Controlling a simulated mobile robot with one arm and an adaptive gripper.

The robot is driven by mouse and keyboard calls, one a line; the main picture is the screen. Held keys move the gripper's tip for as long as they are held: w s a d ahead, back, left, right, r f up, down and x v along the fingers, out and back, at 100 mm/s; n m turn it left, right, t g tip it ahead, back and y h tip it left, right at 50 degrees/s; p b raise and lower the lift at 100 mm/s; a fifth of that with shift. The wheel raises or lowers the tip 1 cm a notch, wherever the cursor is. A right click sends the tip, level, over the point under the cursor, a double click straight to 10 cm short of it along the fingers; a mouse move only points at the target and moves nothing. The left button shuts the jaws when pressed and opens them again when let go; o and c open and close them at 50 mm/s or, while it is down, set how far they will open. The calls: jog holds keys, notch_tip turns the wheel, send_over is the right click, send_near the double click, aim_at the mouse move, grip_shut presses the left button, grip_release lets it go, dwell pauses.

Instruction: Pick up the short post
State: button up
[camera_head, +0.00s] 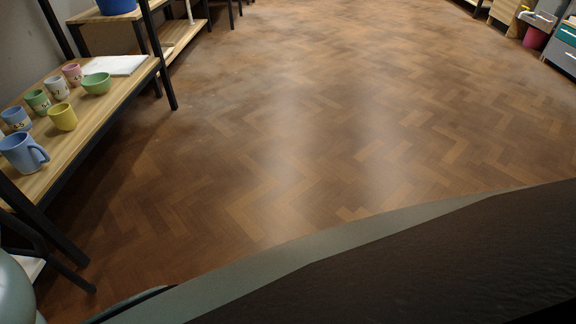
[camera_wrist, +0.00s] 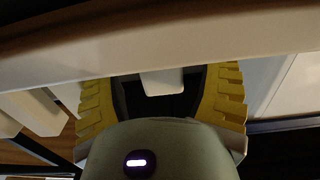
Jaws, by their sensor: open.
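My gripper (camera_wrist: 160,82) shows in the wrist view with its two yellow ribbed fingers spread apart. A small white block-like piece (camera_wrist: 163,84) shows between the fingers, just below a long pale bar; it may be the short post, but I cannot tell. It looks apart from both fingers. A thin white upright piece (camera_head: 190,10) stands at the top of the head view by the far shelf; I cannot tell whether it is the post. My gripper is out of the head view.
In the wrist view the long pale bar (camera_wrist: 170,55) crosses close over the fingertips. Pale slanted pieces (camera_wrist: 38,112) lie at left. In the head view a wooden shelf (camera_head: 105,100) at left holds several mugs, a green bowl (camera_head: 97,83) and white sheets (camera_head: 115,65). The parquet floor is clear.

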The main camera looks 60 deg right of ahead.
jog(key=b+x, duration=0.1)
jog(key=x, duration=0.2)
jog(key=shift+w+a+r, duration=0.15)
jog(key=shift+a, duration=0.1)
jog(key=shift+o, duration=0.3)
jog(key=shift+d, duration=0.15)
jog(key=shift+c, duration=0.7)
grip_shut()
